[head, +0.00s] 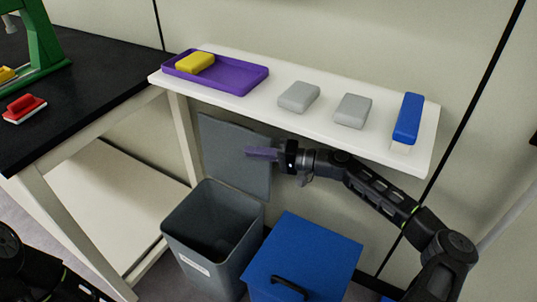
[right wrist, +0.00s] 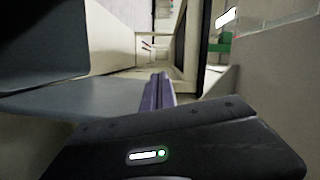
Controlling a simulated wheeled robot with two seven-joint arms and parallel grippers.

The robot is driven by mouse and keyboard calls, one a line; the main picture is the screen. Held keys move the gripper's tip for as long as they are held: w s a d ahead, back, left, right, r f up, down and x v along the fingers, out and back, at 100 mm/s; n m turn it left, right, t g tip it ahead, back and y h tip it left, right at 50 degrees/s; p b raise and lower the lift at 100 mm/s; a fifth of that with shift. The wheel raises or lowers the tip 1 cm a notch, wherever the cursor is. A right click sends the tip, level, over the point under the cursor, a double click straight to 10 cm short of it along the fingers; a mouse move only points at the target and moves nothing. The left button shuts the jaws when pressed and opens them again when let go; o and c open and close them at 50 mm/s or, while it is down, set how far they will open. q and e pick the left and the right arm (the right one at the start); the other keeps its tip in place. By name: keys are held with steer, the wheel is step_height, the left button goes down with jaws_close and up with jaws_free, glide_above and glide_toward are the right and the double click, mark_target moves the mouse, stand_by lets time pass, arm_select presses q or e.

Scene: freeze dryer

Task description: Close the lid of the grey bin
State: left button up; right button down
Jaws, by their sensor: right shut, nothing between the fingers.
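The grey bin (head: 177,240) stands on the floor below the white shelf, its lid (head: 222,148) swung up and standing open behind the opening. My right gripper (head: 250,153) reaches in from the right and is shut and empty, its purple fingers in front of the upper part of the lid. I cannot tell whether they touch it. In the right wrist view, the shut fingers (right wrist: 157,92) point away from the camera, and a grey panel, likely the lid (right wrist: 75,100), lies to their left. My left gripper is not in view; only part of my left arm shows at the lower left.
A blue bin (head: 310,255) with a closed lid stands right of the grey bin. The white shelf (head: 230,107) overhangs my right gripper and holds a purple tray (head: 240,86), grey blocks (head: 299,96) and a blue-topped block (head: 408,118). A black-topped table (head: 85,95) stands left.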

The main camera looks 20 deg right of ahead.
steer(key=shift+w+a, duration=0.45)
steer(key=shift+a, duration=0.1)
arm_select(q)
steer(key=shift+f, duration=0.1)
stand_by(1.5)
